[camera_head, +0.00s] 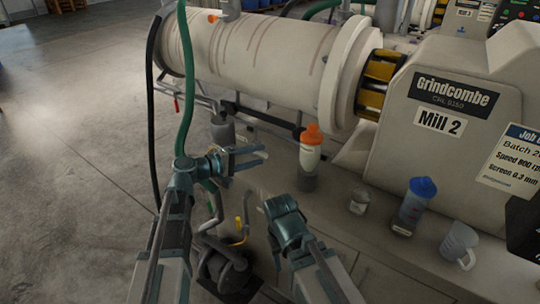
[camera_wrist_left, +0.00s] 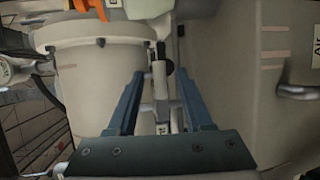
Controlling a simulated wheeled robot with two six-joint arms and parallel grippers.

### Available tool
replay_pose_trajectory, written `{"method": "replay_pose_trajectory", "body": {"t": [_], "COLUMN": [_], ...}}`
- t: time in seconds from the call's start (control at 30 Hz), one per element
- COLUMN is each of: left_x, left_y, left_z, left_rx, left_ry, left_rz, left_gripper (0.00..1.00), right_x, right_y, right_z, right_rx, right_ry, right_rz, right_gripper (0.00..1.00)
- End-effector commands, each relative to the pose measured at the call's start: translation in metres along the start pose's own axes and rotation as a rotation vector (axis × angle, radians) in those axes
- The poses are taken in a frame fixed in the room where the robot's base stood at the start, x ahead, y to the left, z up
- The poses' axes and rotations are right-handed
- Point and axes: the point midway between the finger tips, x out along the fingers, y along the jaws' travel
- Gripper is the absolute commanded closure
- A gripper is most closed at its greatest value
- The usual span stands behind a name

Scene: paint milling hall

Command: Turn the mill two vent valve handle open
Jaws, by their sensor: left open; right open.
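The Mill 2 machine (camera_head: 440,120) has a pale horizontal cylinder (camera_head: 260,50) on its left. I cannot tell for certain which part is the vent valve handle. My left gripper (camera_head: 262,159) is open and empty, in front of and below the cylinder. In the left wrist view its fingers (camera_wrist_left: 160,75) stand apart, with a pale upright rod (camera_wrist_left: 160,80) with a dark upper end seen between them. My right gripper (camera_head: 275,205) is lower, its finger gap hard to see.
An orange-topped bottle (camera_head: 311,150) stands right of my left gripper. A small jar (camera_head: 359,198), a blue-lidded container (camera_head: 413,205) and a clear jug (camera_head: 458,245) stand along the ledge. A green hose (camera_head: 187,80) and a black hose (camera_head: 150,110) hang at left. Open floor (camera_head: 70,130) lies beyond.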

Motion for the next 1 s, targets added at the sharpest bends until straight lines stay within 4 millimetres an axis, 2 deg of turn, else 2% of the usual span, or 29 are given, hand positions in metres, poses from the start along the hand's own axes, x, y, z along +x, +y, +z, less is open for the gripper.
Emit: {"method": "replay_pose_trajectory", "body": {"t": [0.1,0.3,0.5,0.77,1.0], "left_x": [0.023,0.045,0.054,0.054,0.053], "left_y": [-0.001,-0.001,0.0,0.0,0.0], "left_z": [-0.001,-0.001,0.0,0.0,0.0], "left_rx": [0.001,0.001,0.001,0.001,0.001], "left_ry": [-0.002,-0.001,0.0,0.0,0.0], "left_rz": [-0.001,-0.001,-0.001,-0.001,-0.001], "left_gripper": [0.49,0.49,0.49,0.49,0.92], "right_x": [0.005,0.009,0.01,0.01,0.01], "right_y": [-0.001,-0.001,-0.001,-0.001,-0.001], "right_z": [0.0,-0.001,-0.001,-0.001,-0.001], "right_rx": [0.0,0.0,0.0,0.0,0.0], "right_ry": [0.0,0.0,0.0,0.0,0.0], "right_rz": [0.0,0.0,0.0,0.0,0.0], "right_gripper": [0.5,0.5,0.5,0.5,0.5]}}
